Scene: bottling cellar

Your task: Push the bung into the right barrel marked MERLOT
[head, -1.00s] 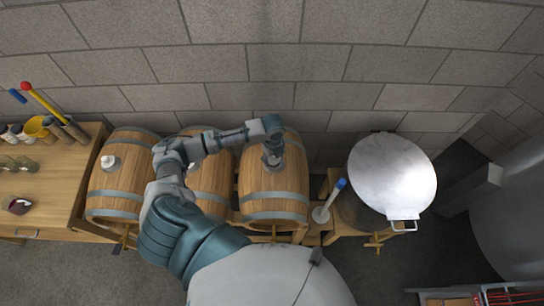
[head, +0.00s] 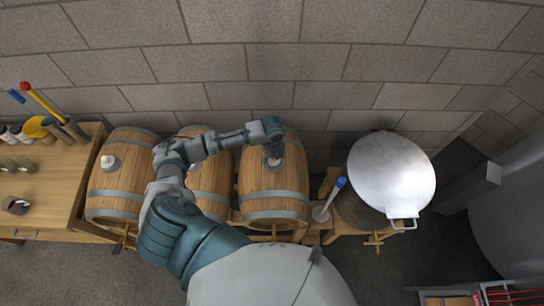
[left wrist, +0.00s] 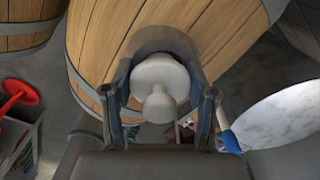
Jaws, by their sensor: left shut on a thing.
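The right barrel (head: 285,185) lies on its side at the right end of a row of three; no MERLOT marking is readable. My left gripper (head: 273,152) is over the top of this barrel. In the left wrist view the two fingers (left wrist: 158,100) are shut on a pale, knobbed bung (left wrist: 158,78). The bung is in front of the barrel's staves (left wrist: 110,35); I cannot tell whether it touches or sits in the hole, which is hidden. My right gripper is not in view.
The middle barrel (head: 208,187) is partly behind my arm. The left barrel (head: 118,188) has a white bung (head: 108,162) on top. A blue-topped tool (head: 328,200) and a vat with a metal lid (head: 392,172) stand right of the barrels. A wooden table (head: 50,180) is at left.

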